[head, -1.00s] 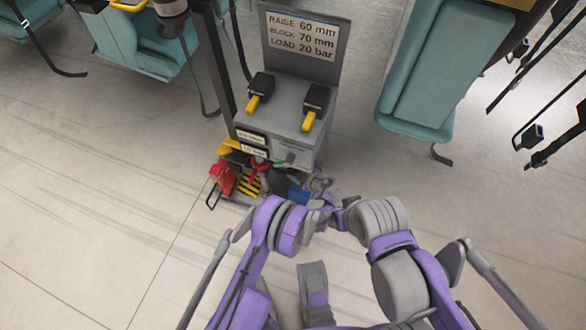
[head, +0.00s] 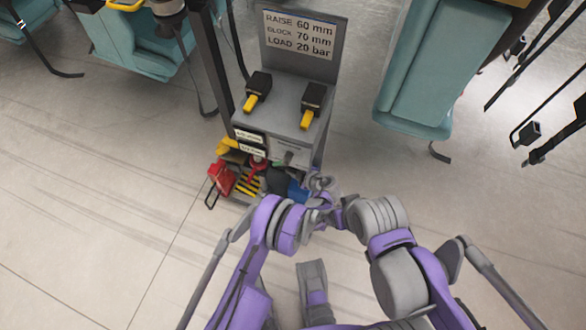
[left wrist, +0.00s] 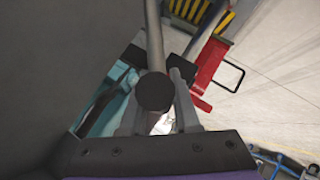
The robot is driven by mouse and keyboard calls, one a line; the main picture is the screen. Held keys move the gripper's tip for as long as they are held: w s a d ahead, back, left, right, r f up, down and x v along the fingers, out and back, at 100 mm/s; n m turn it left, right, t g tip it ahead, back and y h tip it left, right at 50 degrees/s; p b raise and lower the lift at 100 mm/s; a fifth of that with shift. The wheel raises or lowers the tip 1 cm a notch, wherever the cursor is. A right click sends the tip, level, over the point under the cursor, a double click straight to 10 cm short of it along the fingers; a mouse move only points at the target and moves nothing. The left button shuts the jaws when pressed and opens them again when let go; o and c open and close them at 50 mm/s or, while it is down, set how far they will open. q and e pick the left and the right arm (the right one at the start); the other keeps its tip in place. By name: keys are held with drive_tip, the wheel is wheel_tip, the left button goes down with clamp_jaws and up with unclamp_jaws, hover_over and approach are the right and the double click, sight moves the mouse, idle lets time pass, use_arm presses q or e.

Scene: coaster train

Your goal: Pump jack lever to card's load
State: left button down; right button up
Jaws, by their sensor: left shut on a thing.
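The card (head: 299,35) on the grey console reads RAISE 60 mm, BLOCK 70 mm, LOAD 20 bar. The jack, with a red block (head: 222,178) and yellow-black stripes, sits on the floor at the console's foot; its red part (left wrist: 208,75) also shows in the left wrist view. My left gripper (head: 322,186) is low beside the console's right foot. In the left wrist view its fingers (left wrist: 158,110) are shut on the jack lever (left wrist: 154,45), a grey rod with a dark round end. My right arm's end is bunched close by; its fingers cannot be made out.
The console (head: 285,105) carries two black-and-yellow switches (head: 311,104) and small label plates whose text is too small to read. Teal seats (head: 425,70) stand at right and upper left. Open floor lies at left and right of the jack.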

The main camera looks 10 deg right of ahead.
idle(0.7)
use_arm(q)
drive_tip(key=s+a+f+b, duration=0.2)
drive_tip(key=f, duration=0.1)
drive_tip(key=shift+s+f, duration=0.2)
drive_tip(key=shift+s, duration=0.2)
drive_tip(key=c, duration=0.7)
unclamp_jaws()
drive_tip(key=shift+o, duration=0.2)
drive_tip(key=shift+r, duration=0.15)
